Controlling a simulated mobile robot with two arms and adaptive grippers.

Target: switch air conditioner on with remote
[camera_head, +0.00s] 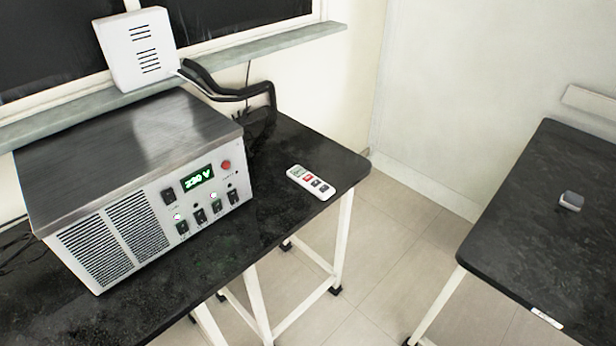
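A white remote (311,182) with dark and red buttons lies flat on the black table (335,163), near its right end. It has a small greenish screen at its upper end. No air conditioner can be made out for certain in this view. Neither of my grippers shows in the head view.
A second black table (530,210) at right holds a small grey object (571,200). Floor (400,240) shows between the tables.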

